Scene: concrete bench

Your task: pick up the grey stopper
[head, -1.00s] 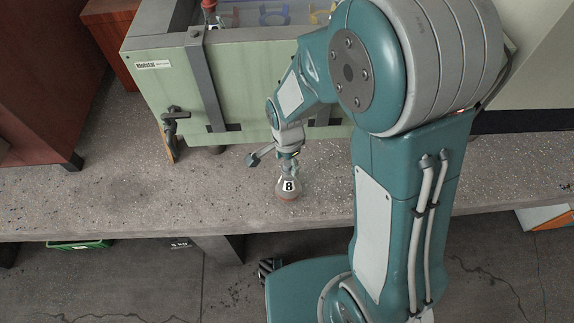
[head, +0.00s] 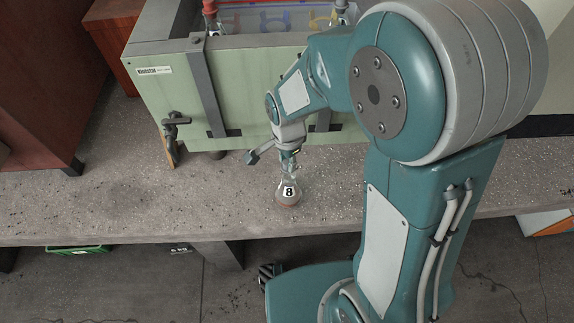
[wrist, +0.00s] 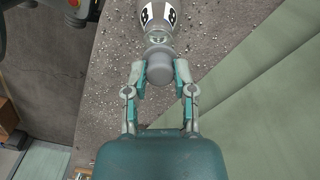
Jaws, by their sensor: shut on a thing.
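The grey stopper (wrist: 159,69) is between the fingertips of my gripper (wrist: 160,78) in the wrist view, with both pads against its sides. My gripper is shut on it. Beyond the stopper in the wrist view is a glass flask (wrist: 158,14) with a black and white label. In the head view the flask (head: 288,192), labelled 8, stands upright on the concrete bench (head: 110,205), directly below my gripper (head: 288,166). The stopper is hard to make out in the head view. I cannot tell whether it is still seated in the flask's neck.
A pale green tank (head: 275,95) with grey straps stands behind the flask, with a tap (head: 174,122) on its front. A red-brown cabinet (head: 35,85) stands at the left. The bench left of the flask is clear. The bench's front edge is close to the flask.

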